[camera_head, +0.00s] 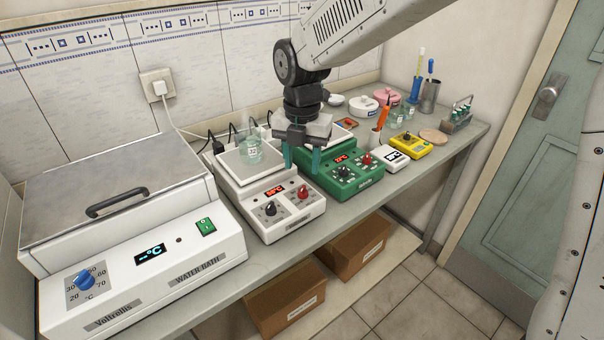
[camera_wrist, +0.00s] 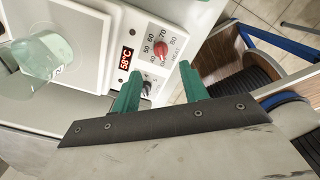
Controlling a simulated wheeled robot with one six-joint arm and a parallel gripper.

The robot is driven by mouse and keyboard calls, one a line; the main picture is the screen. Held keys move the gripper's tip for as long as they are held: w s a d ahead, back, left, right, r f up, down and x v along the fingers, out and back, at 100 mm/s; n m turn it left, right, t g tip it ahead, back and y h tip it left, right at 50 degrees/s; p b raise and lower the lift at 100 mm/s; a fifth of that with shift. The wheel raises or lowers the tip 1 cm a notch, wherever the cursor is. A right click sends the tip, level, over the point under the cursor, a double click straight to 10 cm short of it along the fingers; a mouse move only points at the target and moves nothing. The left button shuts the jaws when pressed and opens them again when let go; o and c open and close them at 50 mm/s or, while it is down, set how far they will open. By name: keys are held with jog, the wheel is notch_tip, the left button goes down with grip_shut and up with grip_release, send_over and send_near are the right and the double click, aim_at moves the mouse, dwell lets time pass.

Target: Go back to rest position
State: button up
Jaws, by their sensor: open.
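My gripper (camera_head: 301,160) hangs from my arm over the bench, at the right side of the white hotplate (camera_head: 291,209). Its two teal fingers are apart with nothing between them. In the wrist view the open fingers (camera_wrist: 160,95) point toward the hotplate's front panel, with its red display and red knob. A glass beaker (camera_head: 250,150) with pale greenish content stands on the white hotplate's top plate, left of my gripper and apart from it. The beaker also shows at the left of the wrist view (camera_wrist: 38,58).
A white water bath (camera_head: 180,262) fills the bench's left end. A green hotplate (camera_head: 342,181) stands right of my gripper. Beyond it are a white meter (camera_head: 392,158), a yellow meter (camera_head: 412,146) and a vial rack (camera_head: 457,121). Cardboard boxes (camera_head: 285,300) lie under the bench.

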jog(key=shift+r, duration=0.5)
jog(key=shift+s+m, duration=0.1)
jog(key=shift+m, duration=0.6)
jog(key=shift+s+d+f+m, duration=0.15)
jog(key=shift+s+f+m, duration=0.1)
jog(key=shift+m, duration=0.65)
jog(key=s+d+r+m, duration=0.3)
jog(key=s+d+m, duration=0.8)
jog(key=s+m, duration=0.2)
jog(key=s+d+r+m+t, duration=0.1)
jog(key=s+d+r+m, duration=0.3)
jog(key=s+d+m, duration=0.8)
jog(key=s+m, duration=0.1)
jog(key=m, duration=0.2)
jog(key=shift+s+m, duration=0.25)
jog(key=shift+m, duration=0.05)
